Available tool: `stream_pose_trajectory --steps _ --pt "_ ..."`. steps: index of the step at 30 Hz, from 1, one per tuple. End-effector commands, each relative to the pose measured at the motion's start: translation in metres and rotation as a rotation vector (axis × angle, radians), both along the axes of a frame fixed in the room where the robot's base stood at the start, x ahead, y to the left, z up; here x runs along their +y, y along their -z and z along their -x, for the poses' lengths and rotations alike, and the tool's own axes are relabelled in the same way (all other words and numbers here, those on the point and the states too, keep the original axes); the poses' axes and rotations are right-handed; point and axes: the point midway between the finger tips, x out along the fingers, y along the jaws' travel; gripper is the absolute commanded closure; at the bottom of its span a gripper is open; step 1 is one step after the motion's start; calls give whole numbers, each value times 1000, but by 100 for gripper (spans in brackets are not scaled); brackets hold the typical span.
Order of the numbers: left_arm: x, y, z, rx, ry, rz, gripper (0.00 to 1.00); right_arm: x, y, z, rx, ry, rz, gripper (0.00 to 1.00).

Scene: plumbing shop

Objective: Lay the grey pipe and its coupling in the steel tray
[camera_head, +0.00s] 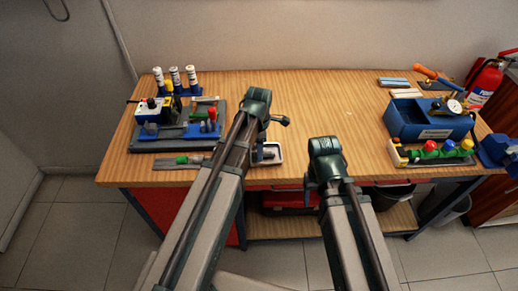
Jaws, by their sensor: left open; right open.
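A small pale metal tray (280,156) stands near the front edge of the bench, partly hidden behind my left arm. Something small and grey lies in it; I cannot tell whether it is the grey pipe or its coupling. My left gripper (280,121) is open, above the bench just behind the tray, with nothing visible in it. My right gripper (310,180) is open at the front edge of the bench, right of the tray. I cannot make out the grey pipe and coupling for certain anywhere else.
The wooden bench (330,100) is clear in its middle. A dark grey board (150,145) with blue holders stands left, with white-capped bottles (175,76) behind. A blue case with a gauge (425,120) and a rack of coloured knobs (432,152) stand right.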

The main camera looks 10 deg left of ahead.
Motion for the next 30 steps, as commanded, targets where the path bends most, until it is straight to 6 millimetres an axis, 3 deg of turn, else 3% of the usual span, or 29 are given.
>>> stream_pose_trajectory --steps 8,24,30 --pt "0 -28 0 0 0 0 42 0 -28 0 0 0 0 34" --pt "0 -110 0 0 0 0 42 0 -110 0 0 -2 0 34" --pt "0 -133 0 0 0 0 42 0 -133 0 0 1 -1 34"
